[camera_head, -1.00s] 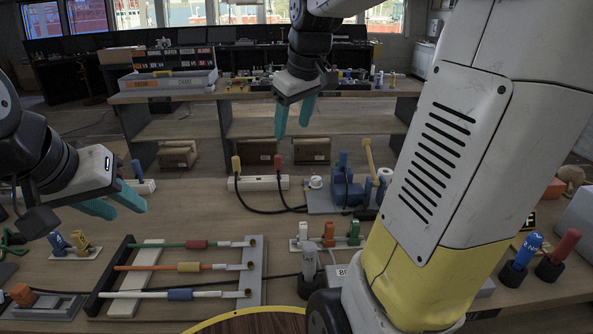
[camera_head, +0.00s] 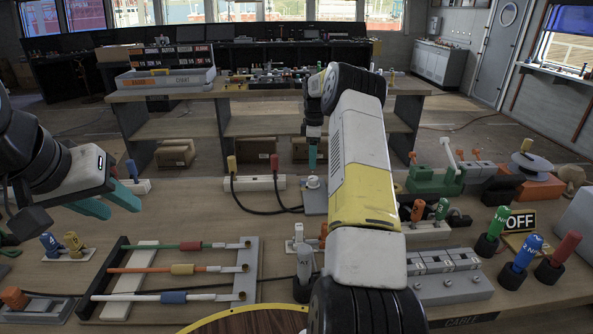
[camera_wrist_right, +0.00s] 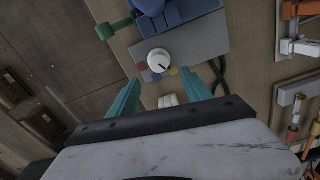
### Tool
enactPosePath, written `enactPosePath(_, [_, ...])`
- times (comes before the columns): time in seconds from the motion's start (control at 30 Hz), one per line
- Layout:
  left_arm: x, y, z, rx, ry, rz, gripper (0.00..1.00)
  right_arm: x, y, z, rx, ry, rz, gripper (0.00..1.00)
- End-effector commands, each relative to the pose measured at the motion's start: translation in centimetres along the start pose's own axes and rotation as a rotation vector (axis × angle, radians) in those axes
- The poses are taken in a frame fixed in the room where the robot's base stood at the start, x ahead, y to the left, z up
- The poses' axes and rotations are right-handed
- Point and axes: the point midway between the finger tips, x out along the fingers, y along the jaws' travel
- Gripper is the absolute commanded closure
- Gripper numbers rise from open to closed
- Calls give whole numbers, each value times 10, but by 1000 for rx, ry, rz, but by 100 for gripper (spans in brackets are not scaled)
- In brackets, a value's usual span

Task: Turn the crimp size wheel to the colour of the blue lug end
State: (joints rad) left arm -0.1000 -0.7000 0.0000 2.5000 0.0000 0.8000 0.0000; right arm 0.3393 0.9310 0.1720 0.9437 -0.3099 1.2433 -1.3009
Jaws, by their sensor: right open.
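The crimp size wheel is a white round knob (camera_wrist_right: 158,60) on a grey plate (camera_wrist_right: 203,40), with small coloured patches, red and yellow among them, along its near side. Its dark mark points to the lower right, towards the yellow patch. The knob also shows in the head view (camera_head: 313,182). My right gripper (camera_wrist_right: 174,74) is open and empty, its teal fingers spread short of the knob. In the head view my right arm mostly hides it. The blue-sleeved lug end (camera_head: 174,297) lies nearest on the wire rack (camera_head: 246,270). My left gripper (camera_head: 121,207) is open and empty at the left.
A blue tool body (camera_wrist_right: 180,15) stands on the plate just beyond the knob. A white terminal strip (camera_head: 258,183) with black leads lies left of the knob. Red-sleeved (camera_head: 190,246) and yellow-sleeved (camera_head: 182,269) wires share the rack. Capped pegs (camera_head: 521,253) stand at the right.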

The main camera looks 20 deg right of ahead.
Motion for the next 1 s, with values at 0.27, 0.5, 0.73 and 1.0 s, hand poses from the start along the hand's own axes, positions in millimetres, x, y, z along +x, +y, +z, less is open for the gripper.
enactPosePath(0.27, [0, 0, 0, 0, 0, 0, 64, 34, 2, 4, -12, -2, -10, 43])
enactPosePath(0.5, [0, 0, 0, 0, 0, 0, 64, 71, 2, 3, -11, -2, -9, 43])
enactPosePath(0.73, [0, 0, 0, 0, 0, 0, 64, 86, 2, 3, -11, -2, -6, 43])
enactPosePath(1.0, [0, 0, 0, 0, 0, 0, 64, 86, 2, 3, -10, -1, -6, 51])
